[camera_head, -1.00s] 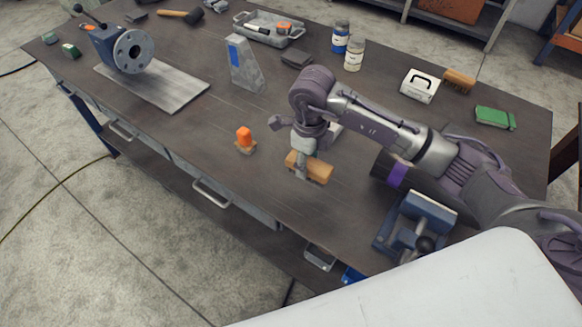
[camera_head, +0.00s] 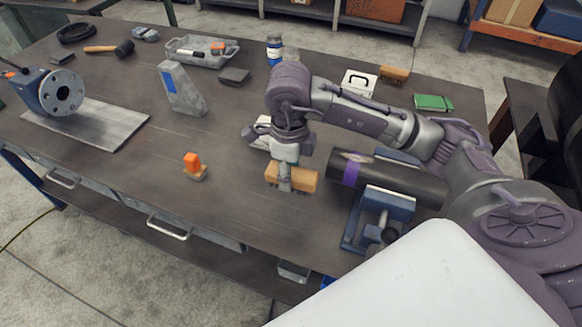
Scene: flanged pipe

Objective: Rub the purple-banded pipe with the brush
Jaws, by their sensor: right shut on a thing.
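The dark pipe (camera_head: 400,181) with a purple band (camera_head: 351,170) near its left end lies level in a blue vise (camera_head: 387,205) at the right front of the bench. My right gripper (camera_head: 285,179) is shut on the wooden brush (camera_head: 304,181), with its bristles facing down. It holds the brush left of the pipe's banded end, with a gap between them. I cannot tell exactly how high the brush is above the bench. My right forearm passes behind the pipe and hides part of the bench there. My left gripper is not in view.
An orange-topped block (camera_head: 194,168) stands on the bench (camera_head: 235,200) left of the brush. A grey wedge-shaped stand (camera_head: 184,92) and a flanged fitting (camera_head: 60,92) are farther left. A white case (camera_head: 359,83), another brush (camera_head: 394,75) and a green box (camera_head: 433,103) sit behind my arm.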

